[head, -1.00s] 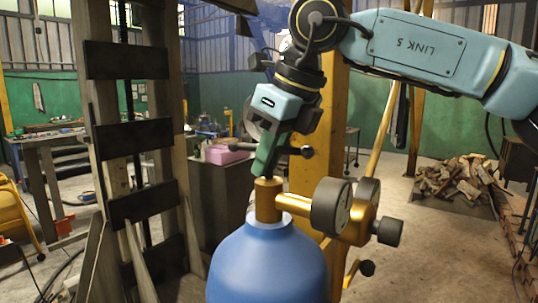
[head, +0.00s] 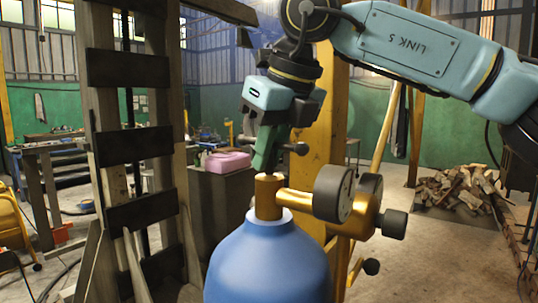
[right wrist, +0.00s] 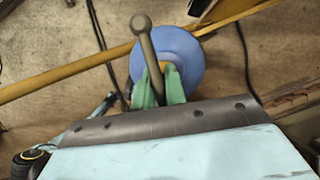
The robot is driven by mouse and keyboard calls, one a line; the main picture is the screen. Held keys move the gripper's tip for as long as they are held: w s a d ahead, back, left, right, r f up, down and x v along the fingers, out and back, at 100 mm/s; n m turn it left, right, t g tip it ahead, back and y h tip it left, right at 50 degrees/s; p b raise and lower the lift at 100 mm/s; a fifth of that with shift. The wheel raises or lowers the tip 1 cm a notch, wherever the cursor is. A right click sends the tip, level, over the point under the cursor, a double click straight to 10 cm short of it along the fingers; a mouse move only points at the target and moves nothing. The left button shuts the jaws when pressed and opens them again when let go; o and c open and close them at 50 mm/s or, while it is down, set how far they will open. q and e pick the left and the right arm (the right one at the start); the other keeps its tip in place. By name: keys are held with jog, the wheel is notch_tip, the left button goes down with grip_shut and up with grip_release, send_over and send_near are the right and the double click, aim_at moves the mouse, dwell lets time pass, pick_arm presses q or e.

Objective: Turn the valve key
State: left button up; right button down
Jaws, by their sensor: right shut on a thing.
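The key also shows in the right wrist view (right wrist: 143,30), passing between the green fingers. My right gripper is shut on the key, just above the brass valve (head: 267,197) on top of the blue gas cylinder (head: 266,265). The fingers hide most of the key, and I cannot see clearly how its lower end meets the valve. My left gripper is not in view.
A brass regulator with round gauges (head: 332,193) juts out right of the valve, close to my gripper. A yellow post (head: 318,130) stands behind it. A dark wooden rack (head: 136,145) stands to the left. A pink box (head: 227,162) sits on a cabinet behind.

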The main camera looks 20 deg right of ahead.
jog(key=c, duration=1.4)
grip_release()
jog(key=v, duration=1.3)
jog(key=shift+r, duration=0.2)
jog(key=shift+d, duration=0.1)
jog(key=shift+c, duration=0.2)
